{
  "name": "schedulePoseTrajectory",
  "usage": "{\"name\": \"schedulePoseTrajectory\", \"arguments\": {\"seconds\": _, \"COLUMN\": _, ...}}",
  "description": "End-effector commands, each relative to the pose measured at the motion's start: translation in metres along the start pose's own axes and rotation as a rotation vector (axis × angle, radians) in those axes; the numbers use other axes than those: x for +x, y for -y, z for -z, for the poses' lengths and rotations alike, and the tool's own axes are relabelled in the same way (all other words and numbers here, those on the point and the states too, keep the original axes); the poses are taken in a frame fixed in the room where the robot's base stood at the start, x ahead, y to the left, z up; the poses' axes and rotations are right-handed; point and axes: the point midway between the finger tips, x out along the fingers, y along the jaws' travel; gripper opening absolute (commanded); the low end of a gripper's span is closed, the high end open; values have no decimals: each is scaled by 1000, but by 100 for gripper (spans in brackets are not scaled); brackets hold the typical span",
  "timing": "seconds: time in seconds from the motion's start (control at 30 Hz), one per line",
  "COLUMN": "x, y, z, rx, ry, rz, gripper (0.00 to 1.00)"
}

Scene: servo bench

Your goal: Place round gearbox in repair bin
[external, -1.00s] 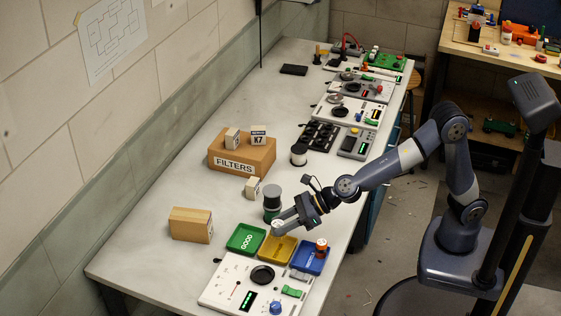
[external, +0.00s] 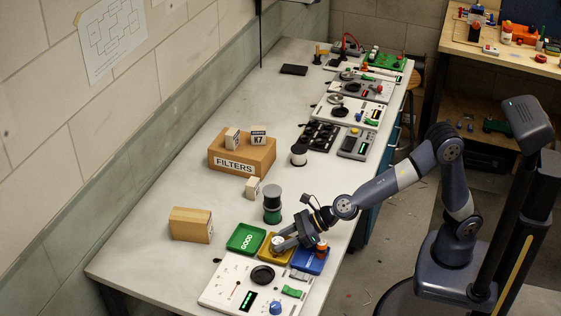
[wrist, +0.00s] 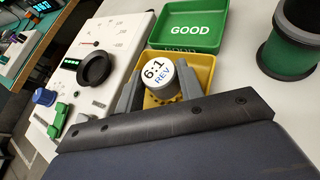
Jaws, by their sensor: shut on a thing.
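The yellow tray also shows in the external view (external: 265,252), partly covered by my gripper. Its label is not visible.
A green "GOOD" tray (external: 245,238) adjoins the yellow tray on the left. A blue tray (external: 312,267) with an orange-and-white part sits on the right. A white test panel (external: 228,291) lies in front.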

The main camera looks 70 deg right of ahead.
Motion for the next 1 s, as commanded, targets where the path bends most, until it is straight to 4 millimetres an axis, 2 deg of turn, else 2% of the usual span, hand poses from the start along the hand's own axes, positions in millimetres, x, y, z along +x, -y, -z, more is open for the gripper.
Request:
{"name": "schedulePoseTrajectory", "arguments": {"seconds": 0.1, "x": 1, "y": 0, "z": 2, "rx": 0, "ry": 0, "rz": 0, "gripper": 3}}
{"name": "schedulePoseTrajectory", "arguments": {"seconds": 0.13, "x": 1, "y": 0, "z": 2, "rx": 0, "ry": 0, "rz": 0, "gripper": 36}}
{"name": "schedulePoseTrajectory", "arguments": {"seconds": 0.4, "x": 1, "y": 0, "z": 2, "rx": 0, "ry": 0, "rz": 0, "gripper": 58}}
{"name": "schedulePoseTrajectory", "arguments": {"seconds": 0.73, "x": -2, "y": 0, "z": -2, "rx": 0, "ry": 0, "rz": 0, "gripper": 58}}
{"name": "schedulePoseTrajectory", "arguments": {"seconds": 0.87, "x": -16, "y": 0, "z": -2, "rx": 1, "ry": 1, "rz": 0, "gripper": 58}}
{"name": "schedulePoseTrajectory", "arguments": {"seconds": 1.0, "x": -43, "y": 0, "z": -3, "rx": 0, "ry": 2, "rz": 0, "gripper": 58}}
